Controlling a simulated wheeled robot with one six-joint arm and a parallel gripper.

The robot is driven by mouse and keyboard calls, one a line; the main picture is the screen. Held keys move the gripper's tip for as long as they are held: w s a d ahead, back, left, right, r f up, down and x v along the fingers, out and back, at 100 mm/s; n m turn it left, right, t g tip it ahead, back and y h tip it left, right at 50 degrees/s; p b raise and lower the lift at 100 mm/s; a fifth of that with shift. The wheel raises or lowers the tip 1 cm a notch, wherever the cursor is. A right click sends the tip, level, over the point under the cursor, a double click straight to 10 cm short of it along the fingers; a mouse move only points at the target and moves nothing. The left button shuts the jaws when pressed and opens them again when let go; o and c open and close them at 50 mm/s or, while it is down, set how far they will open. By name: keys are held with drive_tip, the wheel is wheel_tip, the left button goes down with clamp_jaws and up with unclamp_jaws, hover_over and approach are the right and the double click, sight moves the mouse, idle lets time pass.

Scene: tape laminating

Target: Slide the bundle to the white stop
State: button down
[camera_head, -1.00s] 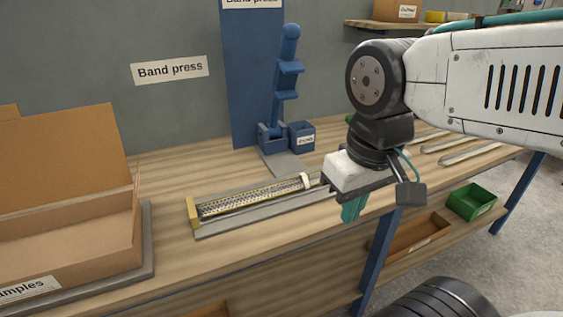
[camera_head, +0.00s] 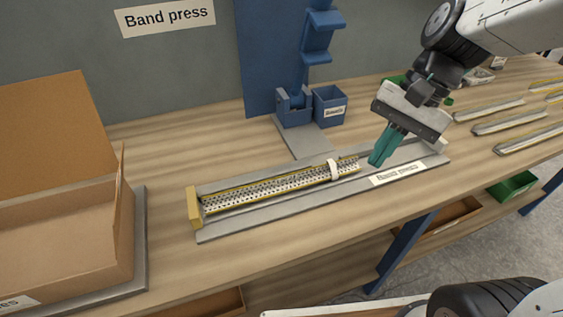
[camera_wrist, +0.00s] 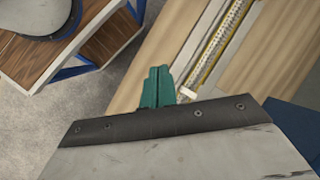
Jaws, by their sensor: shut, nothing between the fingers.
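The bundle (camera_head: 265,188), long perforated strips with yellow edges, lies in a grey channel (camera_head: 225,228) on the bench. It also shows in the wrist view (camera_wrist: 232,32). A small white piece (camera_head: 333,168) sits across or around the bundle near its right end; I cannot tell which. A yellow block (camera_head: 194,207) stands at the channel's left end, and the bundle's left end is close to it. My gripper (camera_head: 376,161) has its teal fingers shut and empty, pointing down just right of the bundle's right end. I cannot tell if they touch it.
A blue band press (camera_head: 295,105) and a small blue bin (camera_head: 329,105) stand behind the channel. An open cardboard box (camera_head: 60,240) is at left. Several loose strips (camera_head: 518,137) lie at right. The bench in front of the channel is clear.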

sight(270, 177)
drive_tip(key=w+a+f+m+y, duration=0.1)
drive_tip(key=w+f+m+y, duration=0.1)
drive_tip(key=w+f+m, duration=0.1)
drive_tip(key=w+a+f+m+y, duration=0.2)
drive_tip(key=w+f+m, duration=0.1)
drive_tip(key=w, duration=0.3)
drive_tip(key=w+a+f+m+y, duration=0.1)
drive_tip(key=w+a+f+m, duration=0.1)
drive_tip(key=w+f+m, duration=0.1)
drive_tip(key=shift+w+a+f+g+y, duration=0.1)
drive_tip(key=shift+w+f+g+y, duration=0.2)
drive_tip(key=shift+f, duration=0.35)
drive_tip(key=shift+w+a+f+g+y, duration=0.1)
drive_tip(key=shift+w+f, duration=0.25)
drive_tip(key=shift+f, duration=0.3)
drive_tip(key=s+a, duration=0.1)
drive_tip(key=a, duration=0.2)
drive_tip(key=s+a, duration=0.1)
drive_tip(key=a, duration=0.3)
drive_tip(key=s+a, duration=0.1)
drive_tip(key=a, duration=0.3)
drive_tip(key=shift+s, duration=0.1)
drive_tip(key=shift+s+a+f, duration=0.1)
drive_tip(key=shift+a+f, duration=0.1)
drive_tip(key=shift+a, duration=0.05)
drive_tip(key=shift+f, duration=0.4)
drive_tip(key=shift+d+f, duration=0.1)
drive_tip(key=shift+f, duration=0.1)
drive_tip(key=shift+f, duration=0.1)
drive_tip(key=shift+s, duration=0.1)
